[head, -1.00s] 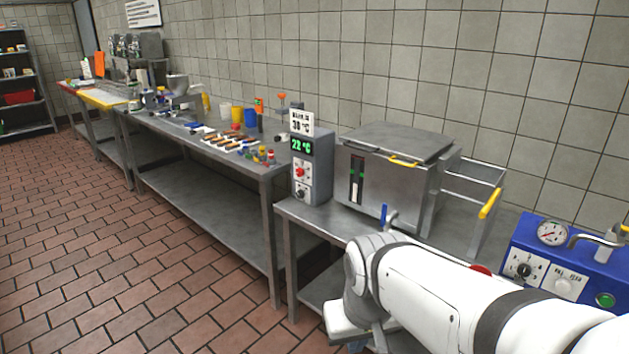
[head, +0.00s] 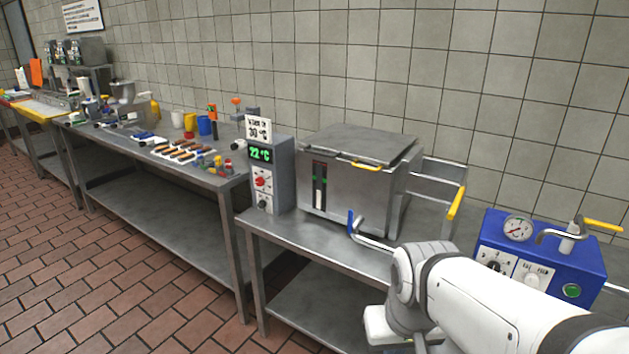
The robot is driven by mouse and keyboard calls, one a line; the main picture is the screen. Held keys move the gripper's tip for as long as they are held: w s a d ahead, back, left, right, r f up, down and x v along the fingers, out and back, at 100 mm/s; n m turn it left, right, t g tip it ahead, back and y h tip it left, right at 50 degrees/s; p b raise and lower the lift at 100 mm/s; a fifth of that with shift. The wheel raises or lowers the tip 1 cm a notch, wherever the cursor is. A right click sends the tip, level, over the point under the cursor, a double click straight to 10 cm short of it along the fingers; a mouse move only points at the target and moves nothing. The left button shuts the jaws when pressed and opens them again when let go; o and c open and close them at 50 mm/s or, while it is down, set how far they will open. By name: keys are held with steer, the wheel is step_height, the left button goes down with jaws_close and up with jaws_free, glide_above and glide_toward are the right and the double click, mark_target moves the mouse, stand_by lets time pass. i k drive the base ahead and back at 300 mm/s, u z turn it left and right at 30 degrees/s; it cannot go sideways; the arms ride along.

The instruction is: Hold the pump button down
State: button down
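A blue machine (head: 597,262) stands at the right, partly behind my white arm. I cannot tell from labels which control is the pump button. A metal pipe and a yellow lever (head: 603,225) are on its top. My arm reaches from the lower right across the front of the machine. Its wrist is at the bottom edge, left of the machine and apart from the green button. My gripper's fingers are not visible.
A steel tank (head: 345,195) with a lid and a grey control box (head: 283,180) reading 22 °C stand on a steel table (head: 300,242). Longer benches with tools run left. The tiled floor (head: 120,300) is open at left.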

mark_target(571, 291)
steer(key=z, duration=0.15)
steer(key=i, duration=0.9)
steer(key=z, duration=0.15)
